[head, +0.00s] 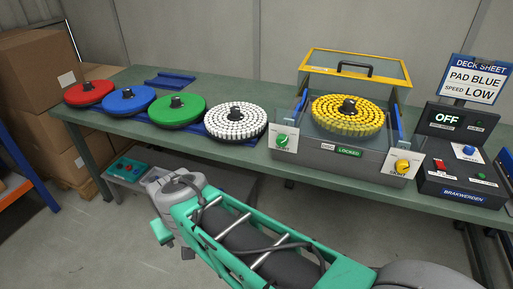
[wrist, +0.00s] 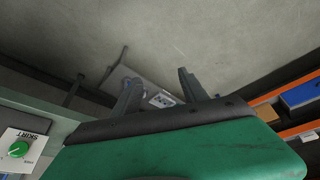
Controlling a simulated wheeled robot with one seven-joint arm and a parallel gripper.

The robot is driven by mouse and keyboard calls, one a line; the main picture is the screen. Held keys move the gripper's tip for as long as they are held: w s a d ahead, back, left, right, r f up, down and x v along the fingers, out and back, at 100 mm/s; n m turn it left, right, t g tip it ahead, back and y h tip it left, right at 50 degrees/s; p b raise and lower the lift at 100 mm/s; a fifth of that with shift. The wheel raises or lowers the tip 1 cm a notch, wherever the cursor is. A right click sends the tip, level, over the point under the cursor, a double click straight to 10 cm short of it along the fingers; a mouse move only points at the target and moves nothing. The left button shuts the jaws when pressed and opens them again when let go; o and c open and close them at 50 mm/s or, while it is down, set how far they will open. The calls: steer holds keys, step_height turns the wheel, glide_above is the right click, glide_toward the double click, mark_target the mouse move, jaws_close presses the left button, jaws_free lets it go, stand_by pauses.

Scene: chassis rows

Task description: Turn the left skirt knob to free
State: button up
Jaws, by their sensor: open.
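The left skirt knob is a green knob (head: 281,140) on a white plate at the left front of the grey deck housing (head: 330,160). Its pointer is too small to read for certain. In the wrist view the green knob (wrist: 19,149) shows at the lower left edge, on a plate marked SKIRT. My gripper (wrist: 158,76) is open and empty, its two fingers well apart. It is over the floor side, away from the knob and not touching it.
A yellow knob (head: 402,165) sits at the right front. A yellow brush disc (head: 348,115) lies in the deck under a raised amber-framed lid (head: 355,68). Red, blue, green and white discs line the bench left. A control box (head: 464,150) reads OFF. A sign (head: 475,80) stands above it.

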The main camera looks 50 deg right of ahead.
steer(key=shift+o, duration=0.6)
steer(key=w+d+f+m+t+h+b, duration=0.1)
steer(key=w+d+f+m+h+b, duration=0.1)
steer(key=d, duration=0.6)
steer(key=shift+w+f+m+b, duration=0.3)
steer(key=shift+w+f+m, duration=0.4)
steer(key=shift+w+f, duration=0.35)
steer(key=m+t+h+b, duration=0.2)
steer(key=m+h+b, duration=0.6)
steer(key=h, duration=0.6)
glide_toward(281, 142)
steer(key=d, duration=0.2)
steer(key=x, duration=0.6)
steer(key=shift+w+d+r+p, duration=0.15)
steer(key=shift+w+d+p, duration=0.1)
steer(key=shift+w+p, duration=0.15)
steer(key=shift+c, duration=0.3)
jaws_close()
